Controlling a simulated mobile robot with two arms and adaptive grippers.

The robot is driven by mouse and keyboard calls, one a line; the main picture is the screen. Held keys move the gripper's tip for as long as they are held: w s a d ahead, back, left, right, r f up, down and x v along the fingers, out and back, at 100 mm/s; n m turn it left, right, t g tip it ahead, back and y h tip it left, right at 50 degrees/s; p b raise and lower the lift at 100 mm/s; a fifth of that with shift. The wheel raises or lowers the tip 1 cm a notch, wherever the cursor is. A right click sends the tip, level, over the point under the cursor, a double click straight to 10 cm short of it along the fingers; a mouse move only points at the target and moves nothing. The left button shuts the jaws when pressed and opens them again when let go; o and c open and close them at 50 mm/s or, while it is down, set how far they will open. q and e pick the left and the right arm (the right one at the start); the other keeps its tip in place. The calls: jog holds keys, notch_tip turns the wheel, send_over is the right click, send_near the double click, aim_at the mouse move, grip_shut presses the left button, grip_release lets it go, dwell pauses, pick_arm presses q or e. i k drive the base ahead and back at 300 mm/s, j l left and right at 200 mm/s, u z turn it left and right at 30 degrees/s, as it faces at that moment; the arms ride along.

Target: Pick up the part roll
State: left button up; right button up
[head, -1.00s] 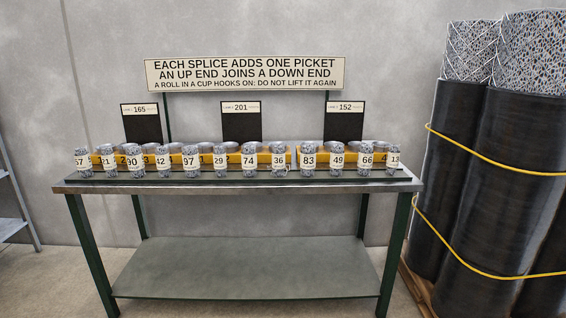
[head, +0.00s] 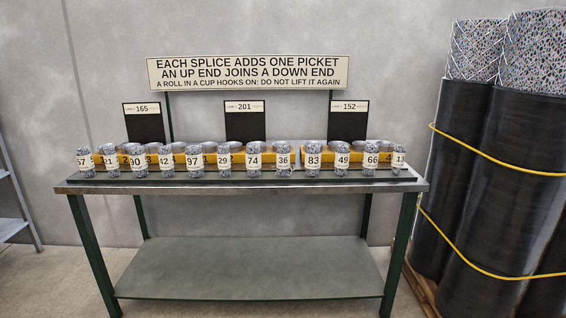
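Several small upright part rolls with a speckled grey mesh look stand in a row along the front of the bench (head: 240,188). They carry white number labels, among them roll 90 (head: 137,169), roll 97 (head: 193,171), roll 74 (head: 254,172), roll 83 (head: 314,170) and roll 66 (head: 372,167). Behind them run yellow cup holders (head: 267,159), partly hidden by the rolls. The frames do not show which roll the task means. Neither of my grippers is in view.
Three dark boards labelled 165 (head: 144,127), 201 (head: 245,126) and 152 (head: 348,122) stand behind the rolls, under a sign (head: 248,73). Large black-wrapped rolls (head: 505,180) with yellow straps fill the right side. A grey shelf (head: 12,200) is at far left. The lower bench shelf (head: 245,268) is empty.

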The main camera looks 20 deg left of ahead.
aim_at(282, 154)
jog(key=i+j+z, duration=0.3)
jog(key=j, duration=0.25)
jog(key=i+j+z, duration=0.3)
jog(key=j, duration=0.35)
jog(key=i+j+z, duration=0.2)
jog(key=i+j, duration=0.05)
jog(key=j, duration=0.1)
